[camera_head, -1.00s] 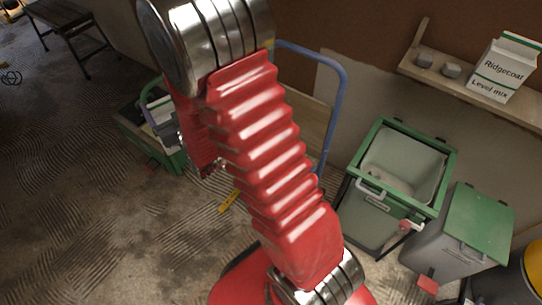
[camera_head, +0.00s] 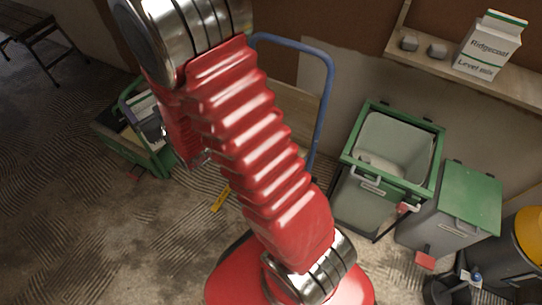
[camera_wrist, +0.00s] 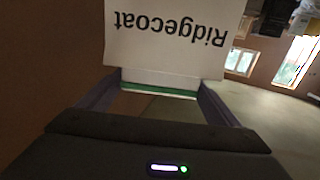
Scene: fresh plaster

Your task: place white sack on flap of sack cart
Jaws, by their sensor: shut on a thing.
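A white sack (camera_wrist: 165,40) with "Ridgecoat" upside down and a green band is held between the fingers of my gripper (camera_wrist: 157,98) in the wrist view. In the head view my gripper is mostly hidden behind my red arm, and a white patch (camera_head: 143,104) shows beside it at left. I cannot tell for sure that this patch is the held sack. A blue tubular frame (camera_head: 328,85) with a tan panel (camera_head: 298,112) stands behind my arm and looks like the sack cart. Its lower part and flap are hidden by my arm.
Another white Ridgecoat sack (camera_head: 490,45) stands on a wooden shelf (camera_head: 465,75) at upper right. An open green-rimmed bin (camera_head: 385,195) and a lidded bin (camera_head: 455,215) stand at right. A green crate (camera_head: 112,132) is at left. A yellow tool (camera_head: 221,198) lies on the floor. Floor at lower left is clear.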

